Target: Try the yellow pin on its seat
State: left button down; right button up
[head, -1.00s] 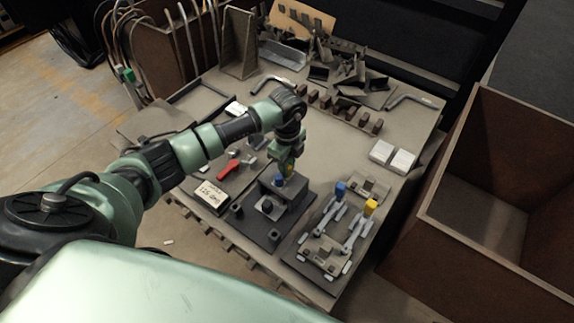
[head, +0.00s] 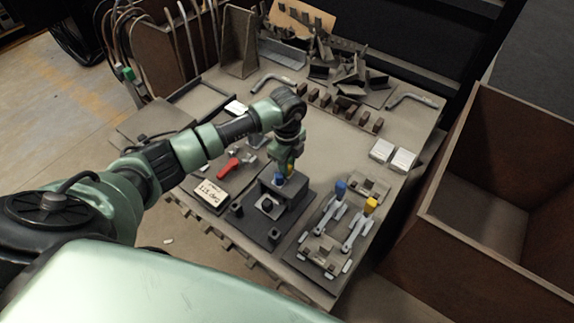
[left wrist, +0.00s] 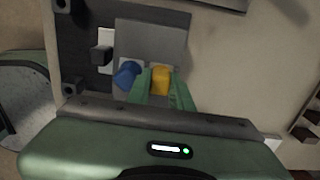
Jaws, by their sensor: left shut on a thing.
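My left gripper (head: 285,174) is low over the raised block (head: 291,195) of a dark fixture plate (head: 262,226). In the left wrist view its green fingers (left wrist: 162,84) are shut on the yellow pin (left wrist: 161,77). A blue pin (left wrist: 126,73) stands close beside the left finger, at the edge of the grey block (left wrist: 150,42); the blue pin also shows in the head view (head: 279,180). The yellow pin's lower end and its seat are hidden, so I cannot tell whether the pin is in the seat. My right gripper is not in view.
A second fixture with a blue clamp handle (head: 340,188) and a yellow clamp handle (head: 370,205) stands to the right. A labelled card (head: 212,194) and a red-handled tool (head: 229,168) lie to the left.

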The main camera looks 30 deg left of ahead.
pick_arm(q)
jog(key=shift+f, duration=0.1)
dwell(0.3)
jog(key=c, duration=1.2)
grip_release()
jog(key=shift+f, duration=0.1)
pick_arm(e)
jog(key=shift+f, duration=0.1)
pick_arm(q)
jog(key=shift+s, duration=0.1)
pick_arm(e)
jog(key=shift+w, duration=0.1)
pick_arm(q)
jog(key=shift+r, duration=0.3)
notch_tip(320, 180, up, 7)
jog(key=shift+f+p, duration=0.1)
jog(key=shift+p, duration=0.8)
jog(key=shift+w+r, duration=0.2)
jog(key=shift+r, duration=0.15)
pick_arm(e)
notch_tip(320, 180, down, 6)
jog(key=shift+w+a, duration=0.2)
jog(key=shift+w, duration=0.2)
